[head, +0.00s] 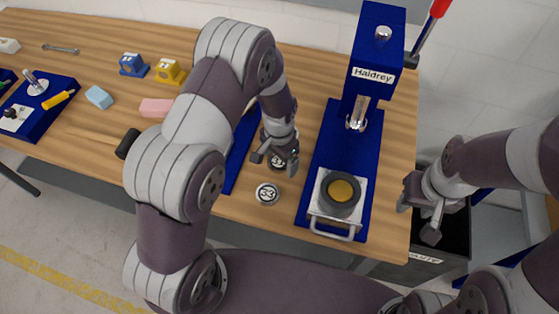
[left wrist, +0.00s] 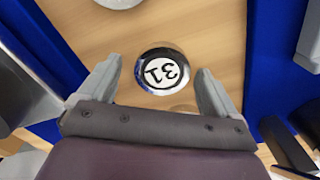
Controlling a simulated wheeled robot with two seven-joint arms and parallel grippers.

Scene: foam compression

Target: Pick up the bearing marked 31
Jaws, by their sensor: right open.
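The bearing marked 31 (left wrist: 162,71) is a round silver-rimmed piece with a white face, flat on the wooden table. In the head view the bearing (head: 281,163) is partly hidden by my left gripper (head: 274,166). In the left wrist view my left gripper (left wrist: 157,67) is open, with one finger on each side of the bearing and visible gaps; its exact height above the table is unclear. A second bearing marked 33 (head: 267,194) lies nearer the table's front edge. My right gripper (head: 416,222) is open and empty, off the table's right edge.
A blue press (head: 372,85) labelled Haidrey holds a dark cup with a yellow top (head: 341,192) on its base. Blue panels flank the bearing. Pink (head: 155,108) and light blue (head: 98,96) blocks lie left. A dark bin (head: 440,248) stands below right.

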